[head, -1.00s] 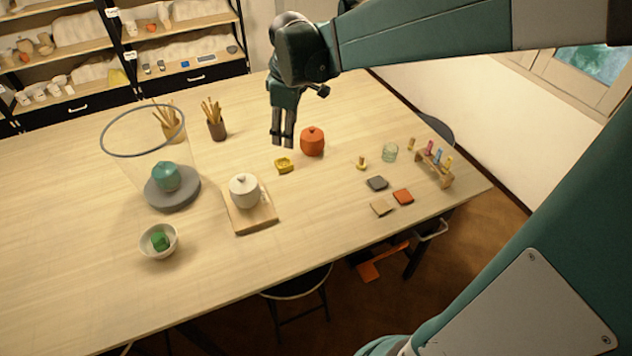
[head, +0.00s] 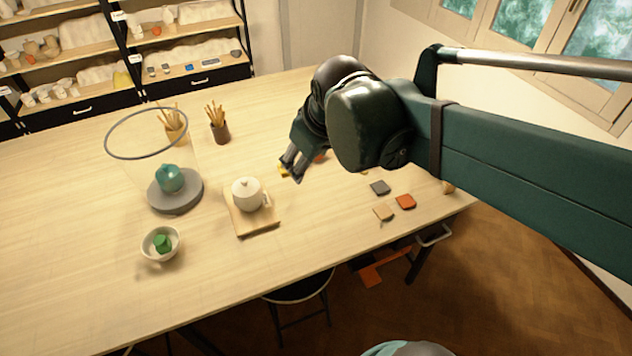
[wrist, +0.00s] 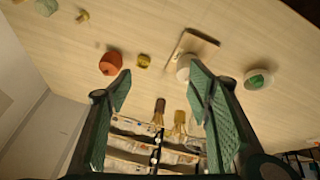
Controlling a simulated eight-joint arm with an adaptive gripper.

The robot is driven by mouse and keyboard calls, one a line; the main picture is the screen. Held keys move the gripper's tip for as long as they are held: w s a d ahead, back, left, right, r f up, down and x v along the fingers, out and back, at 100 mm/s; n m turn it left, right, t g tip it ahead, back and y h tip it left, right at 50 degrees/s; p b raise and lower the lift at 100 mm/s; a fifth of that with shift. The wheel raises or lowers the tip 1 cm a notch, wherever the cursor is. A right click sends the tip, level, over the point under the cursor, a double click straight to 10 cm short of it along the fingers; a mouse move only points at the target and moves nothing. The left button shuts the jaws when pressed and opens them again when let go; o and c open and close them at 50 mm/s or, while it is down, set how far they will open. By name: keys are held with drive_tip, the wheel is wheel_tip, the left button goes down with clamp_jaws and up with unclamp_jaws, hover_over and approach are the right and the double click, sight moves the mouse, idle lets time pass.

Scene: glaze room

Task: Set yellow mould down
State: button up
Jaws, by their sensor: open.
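The yellow mould (head: 283,170) sits on the table, mostly hidden behind my gripper in the head view. In the wrist view the yellow mould (wrist: 144,61) shows whole on the table, beside an orange lidded jar (wrist: 110,63), with a small gap between them. My gripper (head: 292,172) is over the table near the mould in the head view, between it and the camera. In the wrist view its two green fingers (wrist: 160,95) are spread wide with nothing between them, and the mould is beyond the fingertips.
A white teapot (head: 246,194) on a wooden board (head: 256,223) stands to the left. A bowl (head: 150,250) holds a green block. Coloured tiles (head: 405,202) lie to the right. The table's front left is clear.

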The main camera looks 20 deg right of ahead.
drive_tip(key=s+f+m+t, duration=0.1)
drive_tip(key=s+m, duration=0.3)
drive_tip(key=s, duration=0.4)
drive_tip(key=shift+s+a+f+t, duration=0.3)
drive_tip(key=shift+f, duration=0.3)
wheel_tip(320, 180, down, 10)
drive_tip(key=b, duration=1)
idle(0.6)
